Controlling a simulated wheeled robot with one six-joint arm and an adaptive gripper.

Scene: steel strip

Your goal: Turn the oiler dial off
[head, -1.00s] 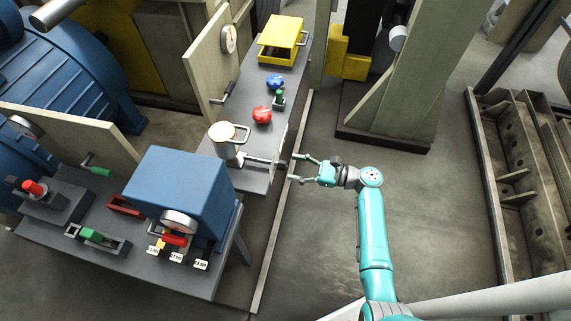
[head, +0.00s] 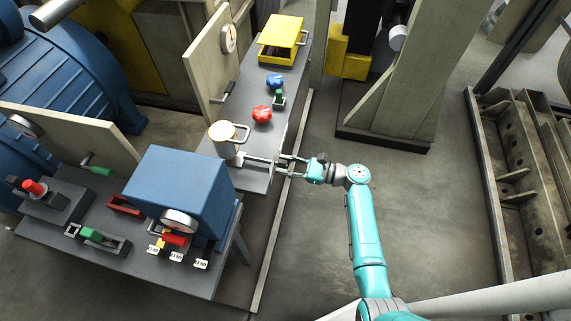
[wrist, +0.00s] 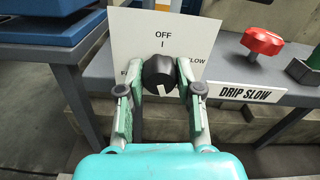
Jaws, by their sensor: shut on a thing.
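The oiler dial (wrist: 157,75) is a black round knob on a white plate (wrist: 126,43) in the wrist view. The plate reads OFF at the top, with SLOW at the right and a mostly hidden word at the left. A white mark shows on the knob's lower edge, on the side away from OFF. My gripper (wrist: 160,70) is shut on the dial, one finger on each side. In the head view my gripper (head: 283,166) is at the bench's front edge, below the oiler (head: 226,139), a pale-topped cylinder with a handle; the dial is largely hidden there.
A red knob (wrist: 263,41) and a DRIP SLOW label (wrist: 240,92) are to the right in the wrist view. In the head view a blue box (head: 185,185) stands on the nearer bench at left. Open floor (head: 420,210) lies right of my arm.

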